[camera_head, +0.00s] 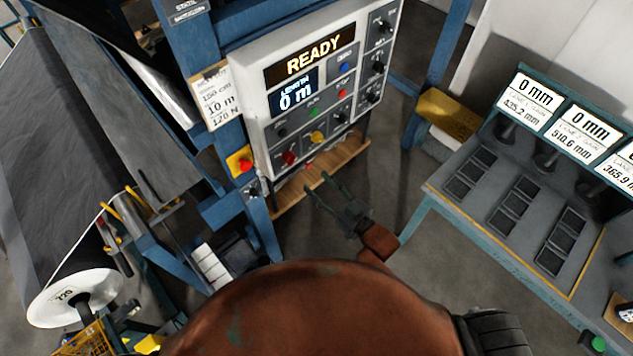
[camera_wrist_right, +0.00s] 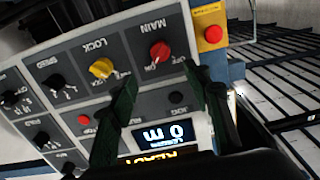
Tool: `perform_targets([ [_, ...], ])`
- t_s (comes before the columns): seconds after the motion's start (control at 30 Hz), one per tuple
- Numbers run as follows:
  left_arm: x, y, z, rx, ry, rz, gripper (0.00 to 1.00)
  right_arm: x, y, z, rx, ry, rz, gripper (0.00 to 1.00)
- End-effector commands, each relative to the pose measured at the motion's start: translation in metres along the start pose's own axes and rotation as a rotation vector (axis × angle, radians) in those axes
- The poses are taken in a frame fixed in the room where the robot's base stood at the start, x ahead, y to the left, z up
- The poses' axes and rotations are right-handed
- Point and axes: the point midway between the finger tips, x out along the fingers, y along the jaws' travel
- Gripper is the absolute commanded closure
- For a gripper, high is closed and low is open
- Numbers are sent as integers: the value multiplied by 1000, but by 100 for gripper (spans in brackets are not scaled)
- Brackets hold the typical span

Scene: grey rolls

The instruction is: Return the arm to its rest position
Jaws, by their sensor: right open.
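My right gripper (camera_head: 317,183) is open and empty, in front of the lower edge of the control panel (camera_head: 246,70). In the right wrist view its two dark green fingers (camera_wrist_right: 159,74) stand apart before the panel face. The red MAIN knob (camera_wrist_right: 160,52) shows just beyond the gap, and the yellow LOCK knob (camera_wrist_right: 101,68) is left of the fingers. I cannot tell any contact with the panel. The panel's displays (camera_head: 315,55) read READY and 0 m. My left gripper is not in view.
A red button on a yellow box (camera_head: 240,161) sits beside the panel on a blue frame. A large dark roll (camera_head: 70,110) stands at left. A bench (camera_head: 480,240) with several dark trays and 0 mm signs stands at right. Grey floor is open between.

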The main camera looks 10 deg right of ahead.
Motion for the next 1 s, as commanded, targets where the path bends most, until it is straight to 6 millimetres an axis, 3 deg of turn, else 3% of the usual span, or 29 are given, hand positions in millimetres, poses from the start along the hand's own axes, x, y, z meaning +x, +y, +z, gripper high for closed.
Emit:
perform_targets([
  [0.4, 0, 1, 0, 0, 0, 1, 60, 0, 1, 2, 0, -3, 2, 55],
  [0.47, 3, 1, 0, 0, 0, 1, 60, 0, 4, 11, 0, -14, 8, 55],
  [0.53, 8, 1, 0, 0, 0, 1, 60, -1, 11, 32, 1, -41, 24, 55],
  [0.67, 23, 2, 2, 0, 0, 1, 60, -8, 35, 104, 3, -135, 79, 55],
  [0.77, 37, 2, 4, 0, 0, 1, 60, -22, 58, 175, 6, -230, 131, 55],
  [1.0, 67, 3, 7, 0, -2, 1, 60, -79, 96, 337, 31, -462, 241, 55],
])
